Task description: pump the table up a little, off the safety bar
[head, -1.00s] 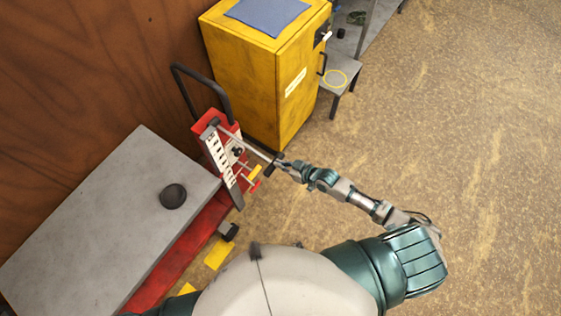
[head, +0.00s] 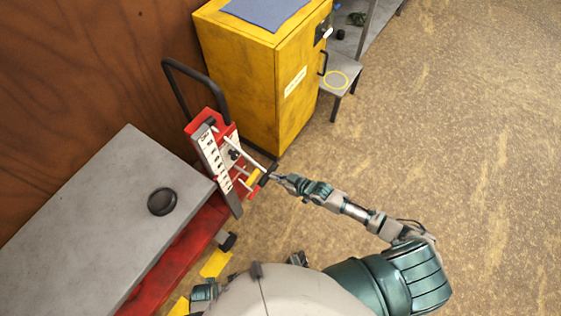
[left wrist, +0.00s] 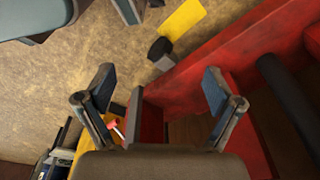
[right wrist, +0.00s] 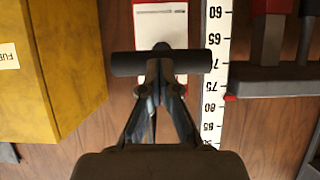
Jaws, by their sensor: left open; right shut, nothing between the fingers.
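The lift table has a grey top (head: 85,220) over a red base (head: 180,255). At its end stands a red upright (head: 224,128) with a white scale and a black loop handle (head: 195,75). A thin lever rod ends in a black crossbar grip (head: 268,174), which also shows in the right wrist view (right wrist: 125,64). My right gripper (head: 276,178) is shut at this grip, with nothing seen clasped between its fingers. A yellow piece (head: 252,177) sits low by the upright; I cannot tell if it is the safety bar. My left gripper (left wrist: 160,85) is open and empty near red framework.
A black round object (head: 162,201) lies on the table top. A yellow cabinet (head: 240,80) with a blue cloth (head: 265,10) stands behind the upright. A small grey stand (head: 340,77) is beside it. Floor to the right is clear.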

